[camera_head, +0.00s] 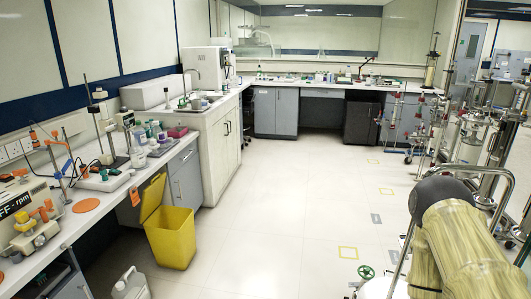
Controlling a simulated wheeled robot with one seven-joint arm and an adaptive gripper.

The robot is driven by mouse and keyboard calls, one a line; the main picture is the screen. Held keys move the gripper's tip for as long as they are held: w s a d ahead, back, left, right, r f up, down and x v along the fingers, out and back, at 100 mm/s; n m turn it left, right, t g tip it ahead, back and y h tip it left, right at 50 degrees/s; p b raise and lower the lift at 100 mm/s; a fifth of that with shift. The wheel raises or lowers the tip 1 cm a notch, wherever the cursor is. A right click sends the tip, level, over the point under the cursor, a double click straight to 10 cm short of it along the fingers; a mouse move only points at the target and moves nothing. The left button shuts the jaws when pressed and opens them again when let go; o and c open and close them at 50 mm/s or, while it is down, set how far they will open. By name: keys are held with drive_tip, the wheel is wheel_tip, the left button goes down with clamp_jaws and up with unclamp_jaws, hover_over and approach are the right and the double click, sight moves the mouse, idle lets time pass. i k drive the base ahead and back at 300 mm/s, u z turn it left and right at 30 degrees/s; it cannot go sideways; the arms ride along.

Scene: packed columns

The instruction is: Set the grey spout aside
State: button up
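I cannot surely pick out the grey spout. A thin grey curved tap (190,76) rises at the sink on the left bench, but I cannot tell whether it is the spout meant. My gripper is not in view.
A cluttered bench runs along the left wall. A yellow open bin (171,237) and a pale jerrycan (131,285) stand on the floor beside it. Metal frames with glassware and red fittings (394,113) line the right. The pale floor (285,215) between is clear.

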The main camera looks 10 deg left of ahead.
sight(127, 121)
drive_tip(key=u, duration=0.65)
drive_tip(key=i, duration=1.55)
drive_tip(key=u, duration=0.9)
